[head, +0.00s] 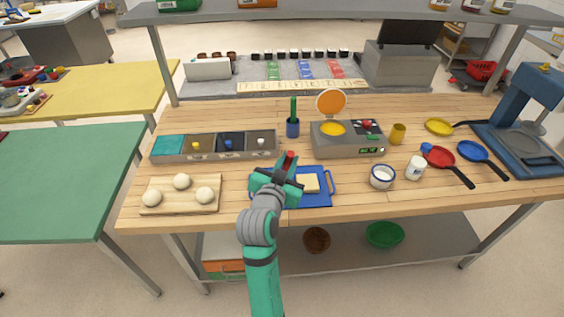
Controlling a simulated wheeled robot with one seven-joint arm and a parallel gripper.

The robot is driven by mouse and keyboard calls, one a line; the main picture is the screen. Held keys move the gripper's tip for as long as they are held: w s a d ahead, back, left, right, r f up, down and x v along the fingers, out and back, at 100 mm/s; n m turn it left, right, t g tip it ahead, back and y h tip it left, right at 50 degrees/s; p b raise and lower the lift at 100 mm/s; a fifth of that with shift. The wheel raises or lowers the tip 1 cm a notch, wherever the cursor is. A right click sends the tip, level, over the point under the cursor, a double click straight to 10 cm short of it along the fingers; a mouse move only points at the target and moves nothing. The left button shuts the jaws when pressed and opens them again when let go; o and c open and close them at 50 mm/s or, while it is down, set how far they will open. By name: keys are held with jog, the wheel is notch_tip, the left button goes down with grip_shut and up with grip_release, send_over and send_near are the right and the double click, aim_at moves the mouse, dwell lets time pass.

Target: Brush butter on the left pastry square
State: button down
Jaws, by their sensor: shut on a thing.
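A blue tray (330,190) lies on the wooden bench with one pale pastry square (309,184) visible on it. My gripper (280,177) is over the left part of the tray and hides that area, so I cannot see the left pastry square. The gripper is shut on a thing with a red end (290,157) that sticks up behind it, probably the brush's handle. Its bristles are hidden, and I cannot tell whether they touch anything. A white bowl with a dark rim (382,178) stands right of the tray; I cannot make out butter in it.
A board (152,207) with dough balls is at the left. A sectioned bin (170,158) and a blue cup (292,128) stand behind the gripper. A grey appliance (348,147) stands behind the tray. A white jar (415,168) and red pan (440,158) are at right.

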dwell(0.3)
jog(key=shift+w, duration=0.45)
jog(key=shift+s, duration=0.1)
jog(key=shift+a, duration=0.1)
jog(key=shift+a+f, duration=0.1)
jog(key=shift+a, duration=1.4)
